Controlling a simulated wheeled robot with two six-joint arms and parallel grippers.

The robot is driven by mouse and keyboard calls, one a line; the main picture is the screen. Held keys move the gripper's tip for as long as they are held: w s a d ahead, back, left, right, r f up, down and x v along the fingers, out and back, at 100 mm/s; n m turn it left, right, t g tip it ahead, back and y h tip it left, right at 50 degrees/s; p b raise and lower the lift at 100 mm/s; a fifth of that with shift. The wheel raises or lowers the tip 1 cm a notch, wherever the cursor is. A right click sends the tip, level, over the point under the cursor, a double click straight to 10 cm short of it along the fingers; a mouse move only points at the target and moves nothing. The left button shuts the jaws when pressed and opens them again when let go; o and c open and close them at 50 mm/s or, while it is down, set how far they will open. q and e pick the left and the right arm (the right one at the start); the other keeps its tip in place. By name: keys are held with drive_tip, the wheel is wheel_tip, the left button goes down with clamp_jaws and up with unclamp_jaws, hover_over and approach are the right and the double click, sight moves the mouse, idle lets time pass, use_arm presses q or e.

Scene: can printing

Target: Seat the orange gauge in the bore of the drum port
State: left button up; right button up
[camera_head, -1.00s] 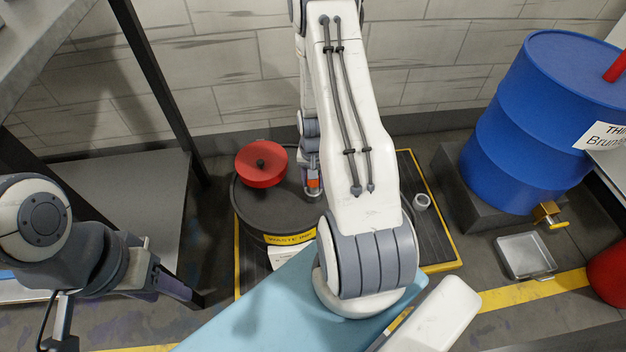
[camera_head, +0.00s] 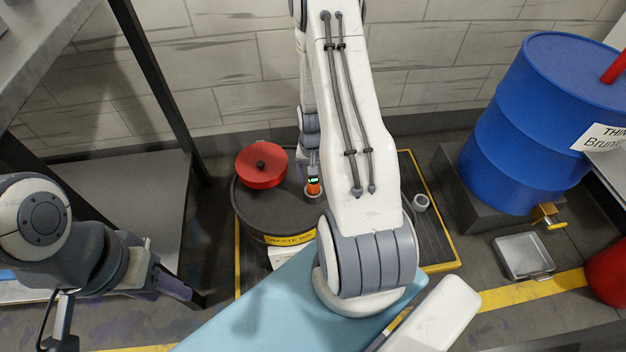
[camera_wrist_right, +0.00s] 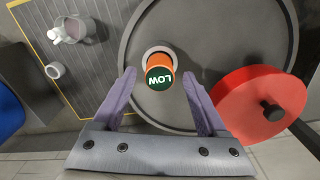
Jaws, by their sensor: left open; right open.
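The orange gauge (camera_head: 313,188) stands in the pale ring of the drum port (camera_wrist_right: 148,54) on top of the dark waste-ink drum (camera_head: 272,222). My right gripper (camera_wrist_right: 160,82) is open above the port, with a finger on each side and clear gaps to the gauge. My left gripper (camera_head: 115,302) is open and empty, low at the left, away from the drum.
A red round lid (camera_head: 262,166) with a black knob lies on the drum beside the port. A small grey ring-shaped cup (camera_head: 421,202) stands on the yellow-edged pallet (camera_head: 436,225). A blue drum (camera_head: 530,125) and a metal tray (camera_head: 524,256) are at the right.

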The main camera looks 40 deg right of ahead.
wheel_tip(320, 180, up, 11)
drive_tip(key=p, duration=0.4)
drive_tip(key=a+r+n, duration=0.3)
drive_tip(key=a+r, duration=0.2)
drive_tip(key=a, duration=0.4)
drive_tip(key=a+r+n, duration=0.4)
drive_tip(key=a+r, duration=0.2)
drive_tip(key=a, duration=0.2)
drive_tip(key=s+a+r+n, duration=0.4)
drive_tip(key=s+a, duration=0.3)
drive_tip(key=s, duration=0.1)
drive_tip(key=s+a+r+n+y, duration=0.1)
drive_tip(key=s+a+r+n, duration=0.4)
drive_tip(key=s+a, duration=0.2)
drive_tip(key=shift+s+n, duration=0.3)
drive_tip(key=shift+s, duration=0.35)
wheel_tip(320, 180, up, 29)
drive_tip(key=p, duration=2.8)
drive_tip(key=shift+p, duration=0.3)
